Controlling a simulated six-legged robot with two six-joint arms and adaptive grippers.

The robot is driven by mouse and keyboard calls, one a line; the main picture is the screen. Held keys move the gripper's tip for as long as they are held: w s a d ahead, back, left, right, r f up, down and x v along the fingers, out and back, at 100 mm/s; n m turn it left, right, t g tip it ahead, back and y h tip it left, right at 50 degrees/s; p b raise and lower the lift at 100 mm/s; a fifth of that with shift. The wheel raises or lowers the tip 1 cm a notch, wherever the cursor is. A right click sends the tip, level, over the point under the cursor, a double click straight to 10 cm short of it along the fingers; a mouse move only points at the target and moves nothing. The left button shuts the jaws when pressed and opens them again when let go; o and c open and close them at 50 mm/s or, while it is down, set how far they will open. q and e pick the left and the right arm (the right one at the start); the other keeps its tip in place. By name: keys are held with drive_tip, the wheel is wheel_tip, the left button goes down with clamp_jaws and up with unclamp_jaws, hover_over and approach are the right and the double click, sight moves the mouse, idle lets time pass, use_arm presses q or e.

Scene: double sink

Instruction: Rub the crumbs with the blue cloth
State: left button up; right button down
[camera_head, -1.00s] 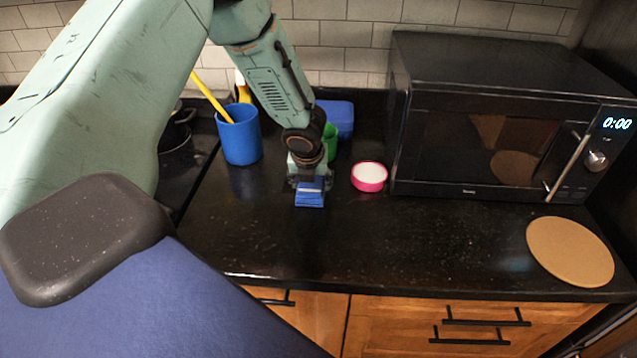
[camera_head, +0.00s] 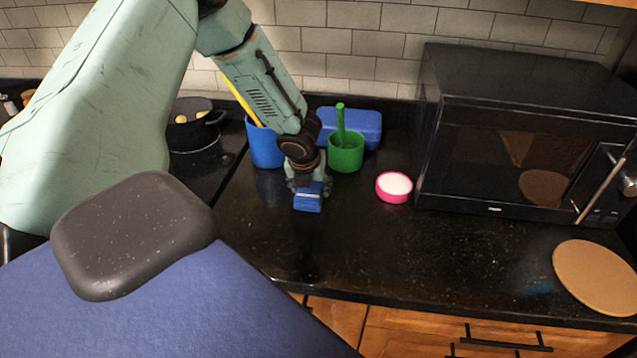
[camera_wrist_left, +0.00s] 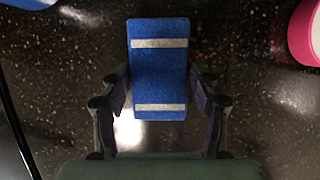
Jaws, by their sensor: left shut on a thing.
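The blue cloth (camera_head: 308,199) is a folded blue block with pale stripes. My left gripper (camera_head: 305,185) is shut on it, low over the dark counter. In the left wrist view the cloth (camera_wrist_left: 158,65) sits between the two fingers of the gripper (camera_wrist_left: 160,100). I cannot tell whether the cloth touches the counter. Small pale specks that look like crumbs (camera_head: 480,262) are scattered on the counter to the right, below the microwave; they are hard to tell from the counter's own speckle. My right gripper is not in view.
A blue cup (camera_head: 264,146), a green mortar (camera_head: 346,153) with a pestle and a blue box (camera_head: 358,124) stand behind the gripper. A pink-rimmed bowl (camera_head: 394,188), a microwave (camera_head: 530,135) and a round board (camera_head: 594,278) are to the right. The counter in front is clear.

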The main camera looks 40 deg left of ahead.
sight(343, 198)
use_arm(q)
drive_tip(key=shift+f, duration=0.1)
drive_tip(key=shift+w+d, duration=0.6)
drive_tip(key=shift+d, duration=0.3)
drive_tip(key=shift+w+d, duration=0.45)
drive_tip(key=shift+d, duration=0.3)
drive_tip(key=shift+w+d, duration=0.55)
drive_tip(key=shift+d, duration=0.35)
drive_tip(key=shift+w+d+p, duration=0.35)
drive_tip(key=shift+w+d, duration=0.1)
drive_tip(key=shift+d, duration=0.4)
drive_tip(key=shift+w+d+p, duration=0.3)
drive_tip(key=shift+d+p, duration=0.15)
drive_tip(key=shift+d, duration=0.05)
drive_tip(key=shift+w+d+p, duration=0.4)
drive_tip(key=shift+d+p, duration=0.1)
drive_tip(key=shift+d, duration=0.1)
drive_tip(key=shift+w+d+p, duration=0.4)
drive_tip(key=shift+d+p, duration=0.05)
drive_tip(key=shift+d, duration=0.15)
